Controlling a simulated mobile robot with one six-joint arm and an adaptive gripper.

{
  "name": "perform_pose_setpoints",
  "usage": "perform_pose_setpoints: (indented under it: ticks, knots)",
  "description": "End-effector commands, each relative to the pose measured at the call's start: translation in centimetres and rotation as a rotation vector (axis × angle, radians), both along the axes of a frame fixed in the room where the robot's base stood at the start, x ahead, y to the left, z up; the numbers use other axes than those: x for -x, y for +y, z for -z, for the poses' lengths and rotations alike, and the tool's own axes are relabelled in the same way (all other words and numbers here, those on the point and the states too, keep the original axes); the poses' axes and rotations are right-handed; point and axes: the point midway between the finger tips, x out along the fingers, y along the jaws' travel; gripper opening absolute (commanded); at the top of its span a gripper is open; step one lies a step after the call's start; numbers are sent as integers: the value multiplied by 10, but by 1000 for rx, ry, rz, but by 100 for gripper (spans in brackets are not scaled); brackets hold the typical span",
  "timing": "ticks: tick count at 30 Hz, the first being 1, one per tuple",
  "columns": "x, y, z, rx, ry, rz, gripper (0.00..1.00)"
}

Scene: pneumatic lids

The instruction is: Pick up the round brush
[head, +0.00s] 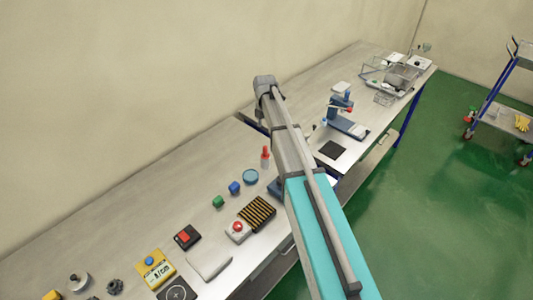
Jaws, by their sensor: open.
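I cannot make out the round brush for certain. A small dark knobbed round item (115,287) lies at the near left end of the bench, but it is too small to tell if it is a brush. My teal and grey arm (322,235) rises from the lower right across the bench to a grey joint near the middle. My gripper is not visible; the arm may hide it and part of the bench behind it.
The long bench (130,215) holds a yellow device (155,271), a red button box (237,229), a striped block (257,212), a red bottle (265,156) and cubes. Beyond my arm are a blue press (345,118) and wire baskets (390,80).

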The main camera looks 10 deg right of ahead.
Motion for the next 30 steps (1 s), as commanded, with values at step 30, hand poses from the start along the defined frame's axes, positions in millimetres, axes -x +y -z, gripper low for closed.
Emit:
perform_pose_setpoints:
  ticks: [30]
  knots:
    - [0, -3, 72, 0, 0, 4, 69]
